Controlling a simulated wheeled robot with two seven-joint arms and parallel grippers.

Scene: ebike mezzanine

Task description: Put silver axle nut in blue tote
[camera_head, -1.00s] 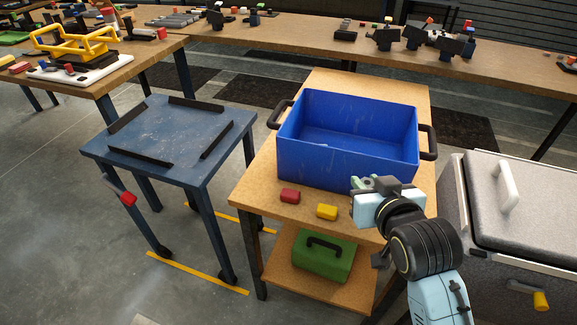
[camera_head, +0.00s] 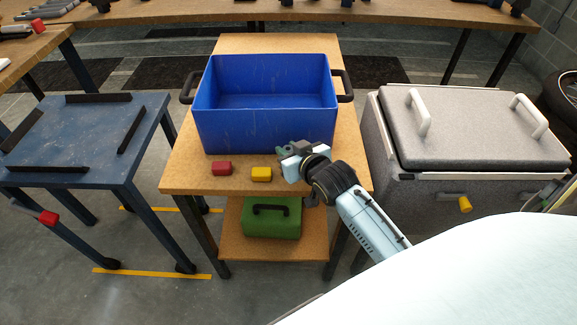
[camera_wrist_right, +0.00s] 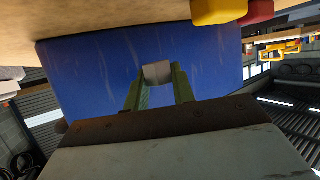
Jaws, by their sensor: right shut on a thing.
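The blue tote (camera_head: 265,132) stands open on the wooden table, with a black handle at each side. My right gripper (camera_head: 282,152) is in front of the tote's front wall, toward its right end, outside the tote. In the right wrist view, the green fingers of my right gripper (camera_wrist_right: 157,88) are shut on the silver axle nut (camera_wrist_right: 157,72), a small grey piece at their tips. The tote's blue wall (camera_wrist_right: 90,75) fills the background there. The nut is too small to make out in the head view. My left gripper is not in view.
A red block (camera_head: 222,168) and a yellow block (camera_head: 261,174) lie on the wooden table (camera_head: 190,180) before the tote. A green toolbox (camera_head: 270,222) is on the shelf below. A grey lidded chest (camera_head: 470,125) stands right, a blue cart table (camera_head: 75,140) left.

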